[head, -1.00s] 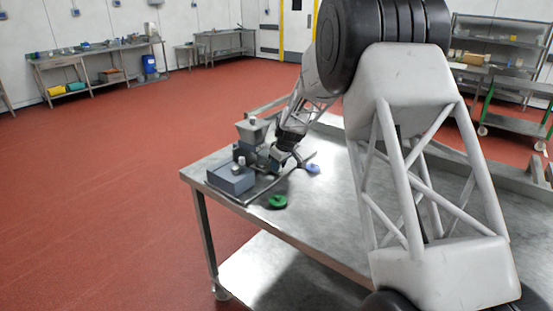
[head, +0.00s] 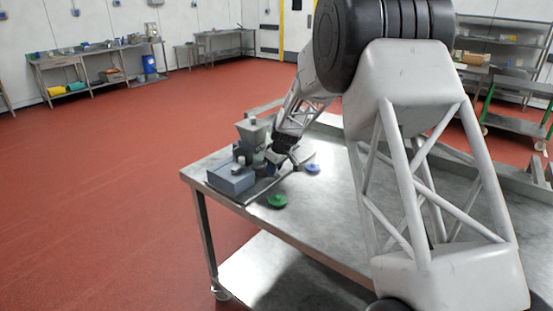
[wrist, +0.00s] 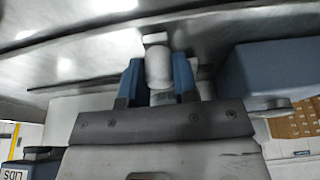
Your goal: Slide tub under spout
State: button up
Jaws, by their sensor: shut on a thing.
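My gripper (wrist: 158,83) is shut, its two blue fingers on either side of a pale, round-sided thing (wrist: 158,68) that looks like the tub. In the head view my gripper (head: 280,158) is low over the table, close to the right side of the small bagging machine. The bagger has a grey hopper (head: 253,128) at its top and a blue-grey box (head: 231,178) at its front left. My wrist and fingers hide the held tub in the head view. The spout cannot be made out, so its distance from the tub cannot be told.
The bagger stands near the left end of a steel table (head: 330,225). The table's middle is bare. A blue-grey block (wrist: 268,72) stands right of my fingers in the wrist view.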

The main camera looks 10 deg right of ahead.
jog(key=shift+s+a, duration=0.6)
jog(key=shift+a, duration=0.05)
jog(key=o, duration=1)
jog(key=shift+r, duration=0.1)
jog(key=shift+v, duration=2.45)
jog(key=v, duration=0.7)
jog(key=shift+r, duration=0.3)
